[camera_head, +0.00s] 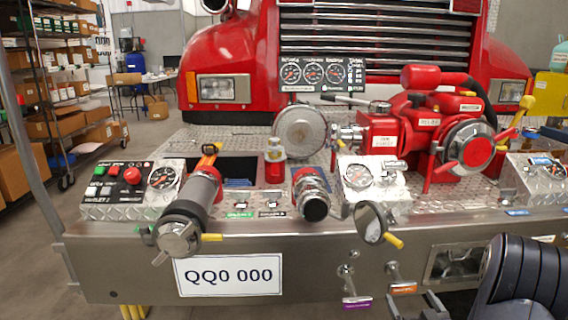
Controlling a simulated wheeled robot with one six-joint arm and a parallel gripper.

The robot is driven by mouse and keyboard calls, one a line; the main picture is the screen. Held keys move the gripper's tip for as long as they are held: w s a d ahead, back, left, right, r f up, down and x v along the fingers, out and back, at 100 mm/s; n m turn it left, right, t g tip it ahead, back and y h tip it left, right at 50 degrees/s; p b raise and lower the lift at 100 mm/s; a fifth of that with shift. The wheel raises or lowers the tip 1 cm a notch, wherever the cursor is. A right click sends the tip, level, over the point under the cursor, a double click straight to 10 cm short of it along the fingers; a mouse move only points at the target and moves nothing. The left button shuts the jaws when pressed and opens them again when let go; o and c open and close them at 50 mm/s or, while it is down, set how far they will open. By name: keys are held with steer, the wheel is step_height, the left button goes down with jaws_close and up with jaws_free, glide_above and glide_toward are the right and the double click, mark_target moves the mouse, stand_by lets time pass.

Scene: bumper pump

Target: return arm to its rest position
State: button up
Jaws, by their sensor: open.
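My arm shows as dark ribbed links at the lower right of the head view. My gripper (416,304) is at the bottom edge, left of those links, partly cut off by the frame. Its two fingers are apart, with nothing seen between them. It is in front of the steel bumper (120,270), below the hanging orange-tagged handle (402,280) and right of the purple-tagged handle (354,292). From this view I cannot tell how far it is from the bumper.
The bumper carries a red pump (400,130), a grey hose nozzle (190,210), a capped outlet (313,205), gauge panels (130,188) and a round lever-handled cap (371,223). A red truck (235,65) stands behind. Shelves (60,90) stand at left; floor at lower left is clear.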

mark_target(404, 286)
steer(key=w, duration=0.7)
steer(key=shift+w+a+r, duration=0.1)
steer(key=shift+w+a, duration=0.05)
steer(key=shift+w, duration=0.15)
steer(key=shift+w+p, duration=0.35)
steer(key=shift+w, duration=0.35)
